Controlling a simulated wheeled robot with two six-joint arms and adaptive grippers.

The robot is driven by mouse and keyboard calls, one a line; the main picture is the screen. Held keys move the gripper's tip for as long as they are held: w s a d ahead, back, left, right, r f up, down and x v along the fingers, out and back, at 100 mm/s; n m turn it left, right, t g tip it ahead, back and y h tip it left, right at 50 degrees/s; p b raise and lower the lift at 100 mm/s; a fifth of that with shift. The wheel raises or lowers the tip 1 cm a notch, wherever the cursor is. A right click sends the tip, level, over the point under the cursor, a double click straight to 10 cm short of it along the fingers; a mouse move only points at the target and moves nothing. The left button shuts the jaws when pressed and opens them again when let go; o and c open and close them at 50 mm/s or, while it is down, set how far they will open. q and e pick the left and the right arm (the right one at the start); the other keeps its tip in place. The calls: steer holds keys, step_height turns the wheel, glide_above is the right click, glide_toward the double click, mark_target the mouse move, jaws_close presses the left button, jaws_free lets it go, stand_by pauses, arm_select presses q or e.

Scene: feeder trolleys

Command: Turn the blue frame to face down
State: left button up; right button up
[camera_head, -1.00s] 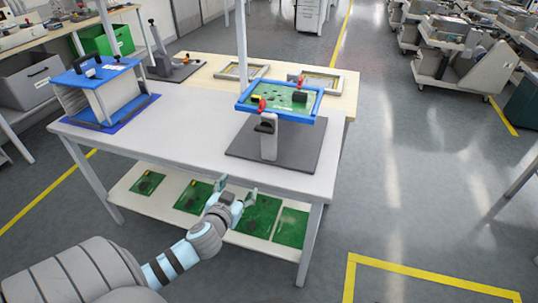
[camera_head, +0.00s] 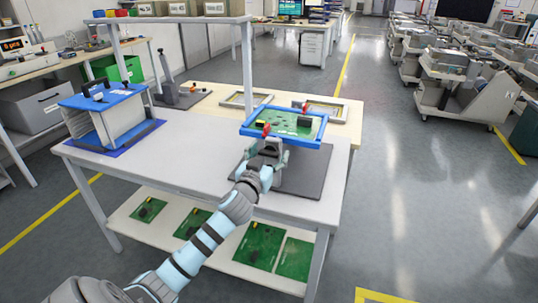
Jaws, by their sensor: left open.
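The blue frame (camera_head: 303,143) holds a green circuit board (camera_head: 290,122) and sits on a stand with a dark base plate (camera_head: 312,180), at the right of the white table. Its board side faces up, with red clips and dark parts on it. My left gripper (camera_head: 266,156) is open at the near side of the frame, just below its front edge, by the stand's grey clamp. The gripper and arm hide part of the stand; whether the fingers touch it I cannot tell. My right gripper does not show.
A blue and white rack (camera_head: 107,115) stands on a blue mat at the table's left. Grey frames (camera_head: 246,99) lie on the wooden table behind. A lower shelf (camera_head: 213,255) holds several green boards. A shelf post (camera_head: 247,70) rises behind the frame. The table's middle is clear.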

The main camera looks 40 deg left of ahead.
arm_select(q)
jaws_close()
stand_by(0.3)
